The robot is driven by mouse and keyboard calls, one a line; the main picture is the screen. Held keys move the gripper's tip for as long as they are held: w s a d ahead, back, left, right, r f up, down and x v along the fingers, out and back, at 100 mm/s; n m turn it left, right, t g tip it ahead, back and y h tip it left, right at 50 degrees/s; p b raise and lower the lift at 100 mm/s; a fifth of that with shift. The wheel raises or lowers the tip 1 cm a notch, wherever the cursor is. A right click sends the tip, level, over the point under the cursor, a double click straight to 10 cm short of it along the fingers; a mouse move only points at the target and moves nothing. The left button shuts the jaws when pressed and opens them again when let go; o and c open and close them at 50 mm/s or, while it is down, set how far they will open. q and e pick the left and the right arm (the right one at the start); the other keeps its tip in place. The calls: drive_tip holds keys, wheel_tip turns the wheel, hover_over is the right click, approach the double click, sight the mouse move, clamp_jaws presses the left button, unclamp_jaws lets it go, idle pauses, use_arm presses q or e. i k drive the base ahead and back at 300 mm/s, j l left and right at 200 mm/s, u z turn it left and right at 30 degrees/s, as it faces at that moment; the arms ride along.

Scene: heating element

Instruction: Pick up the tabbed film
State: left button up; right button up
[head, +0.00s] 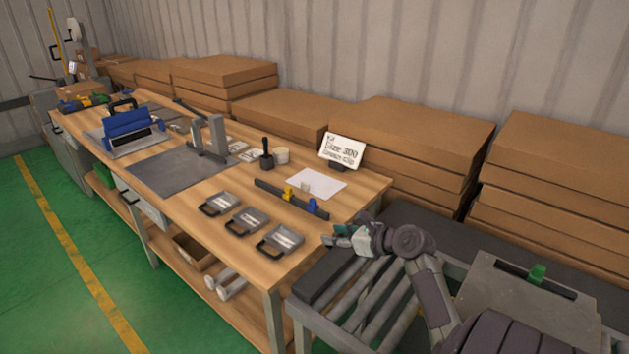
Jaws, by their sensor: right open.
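I cannot clearly make out the tabbed film. A white sheet (318,190) lies flat near the right end of the wooden table (205,245), with a small pale item (305,186) on it, too small to identify. My right gripper (337,237) is open and empty. It appears in front of the table's right end, over the grey roller stand, apart from the white sheet. My left gripper is not in view.
A dark rail (290,198) with yellow and blue clamps lies before the sheet. Several handled trays (247,220) line the front edge. A sign (341,151) stands behind. Stacked cardboard (410,130) backs the table; a roller stand (345,295) is at its right.

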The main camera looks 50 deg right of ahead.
sight(322, 186)
drive_tip(key=i+l, duration=0.2)
drive_tip(key=l, duration=0.15)
drive_tip(key=i+l, duration=0.25)
drive_tip(key=l, duration=0.15)
drive_tip(key=i+l, duration=0.2)
drive_tip(key=l, duration=0.15)
drive_tip(key=i+l, duration=0.25)
drive_tip(key=l, duration=0.1)
